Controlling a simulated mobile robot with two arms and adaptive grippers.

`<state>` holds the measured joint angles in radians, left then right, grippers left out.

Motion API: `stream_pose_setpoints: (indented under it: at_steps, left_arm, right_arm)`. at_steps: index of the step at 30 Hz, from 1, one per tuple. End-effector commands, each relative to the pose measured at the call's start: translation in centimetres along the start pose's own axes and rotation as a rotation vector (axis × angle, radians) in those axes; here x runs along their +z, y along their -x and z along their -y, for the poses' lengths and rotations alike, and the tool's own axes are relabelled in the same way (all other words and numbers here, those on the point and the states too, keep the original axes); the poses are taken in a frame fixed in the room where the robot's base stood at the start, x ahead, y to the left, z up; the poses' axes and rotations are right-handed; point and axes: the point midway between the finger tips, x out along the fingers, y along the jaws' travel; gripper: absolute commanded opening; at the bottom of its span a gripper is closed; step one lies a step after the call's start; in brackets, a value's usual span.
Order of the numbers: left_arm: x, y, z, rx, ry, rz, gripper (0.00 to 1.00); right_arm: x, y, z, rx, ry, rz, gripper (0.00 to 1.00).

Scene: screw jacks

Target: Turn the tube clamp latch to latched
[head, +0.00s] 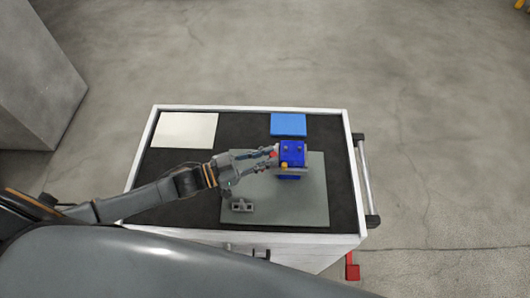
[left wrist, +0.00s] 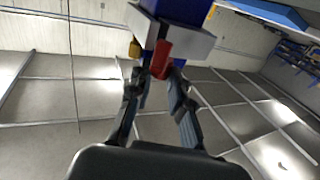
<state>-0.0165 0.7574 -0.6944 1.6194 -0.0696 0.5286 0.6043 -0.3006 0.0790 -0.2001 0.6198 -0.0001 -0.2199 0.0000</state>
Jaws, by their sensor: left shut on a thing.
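The blue tube clamp (head: 292,152) stands on a grey plate in the middle of the cart top. In the left wrist view its blue body and grey bracket (left wrist: 190,37) are at the top. A red latch handle (left wrist: 162,60) sticks out from it towards my gripper. My left gripper (head: 271,154) reaches in from the left at the clamp's side. In the left wrist view my gripper (left wrist: 159,72) has its fingertips closed about the red handle. The fingers partly hide the handle's end. My right gripper is not in view.
The grey plate (head: 310,210) lies on the cart's dark mat (head: 345,200). A small grey bracket (head: 242,206) is near its front left. A white sheet (head: 185,130) and a blue block (head: 288,124) are at the back. The cart's handle rail (head: 365,180) runs along the right.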

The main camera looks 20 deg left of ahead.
Motion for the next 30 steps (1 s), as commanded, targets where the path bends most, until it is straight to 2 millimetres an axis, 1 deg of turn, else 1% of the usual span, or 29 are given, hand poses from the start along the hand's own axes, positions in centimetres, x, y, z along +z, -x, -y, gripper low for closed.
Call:
stream_pose_setpoints:
  at_steps: [13, 14, 15, 17, 23, 26, 30]
  left_arm:
    - [0.0, 0.0, 0.0, -0.010, 0.000, -0.003, 0.00]
    - [0.0, 0.0, 0.0, -0.010, 0.000, -0.003, 0.24]
    - [-0.1, 0.0, 0.0, -0.010, 0.000, -0.003, 0.32]
    - [-0.1, 0.0, 0.0, -0.010, 0.000, -0.002, 0.43]
    - [0.0, 0.0, 0.0, -0.010, 0.000, -0.002, 0.43]
    - [0.0, 0.1, 0.0, -0.010, 0.000, -0.001, 0.43]
    - [0.1, 1.2, -0.1, -0.011, 0.001, 0.002, 0.43]
  right_arm:
    - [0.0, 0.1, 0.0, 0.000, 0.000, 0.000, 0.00]
    - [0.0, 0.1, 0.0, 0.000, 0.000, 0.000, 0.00]
    - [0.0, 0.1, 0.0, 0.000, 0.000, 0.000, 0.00]
    - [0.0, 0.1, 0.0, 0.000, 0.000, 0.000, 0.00]
    - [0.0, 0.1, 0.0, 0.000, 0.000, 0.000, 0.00]
    - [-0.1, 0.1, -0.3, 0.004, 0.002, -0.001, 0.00]
    - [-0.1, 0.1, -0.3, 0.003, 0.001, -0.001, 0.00]
